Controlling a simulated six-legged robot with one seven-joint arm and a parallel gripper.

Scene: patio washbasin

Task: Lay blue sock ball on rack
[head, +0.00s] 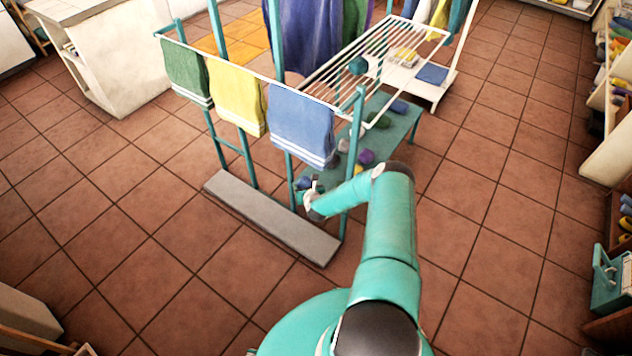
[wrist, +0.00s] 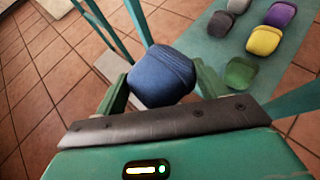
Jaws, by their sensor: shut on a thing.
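A blue sock ball (wrist: 160,72) sits between the two teal fingers of my gripper (wrist: 162,86) in the wrist view. My gripper is shut on it. In the head view my gripper (head: 312,200) is low, by the front of the teal drying rack's frame, beside its lower shelf. The rack (head: 330,78) has a white wire top, well above my gripper. Towels hang along its front rail. The held ball is small and partly hidden by my gripper in the head view.
Several sock balls lie on the teal lower shelf (head: 398,135), including a purple one (wrist: 280,14), a yellow one (wrist: 263,40) and a green one (wrist: 240,73). A grey plank (head: 270,215) lies at the rack's foot. The tiled floor to the right is clear.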

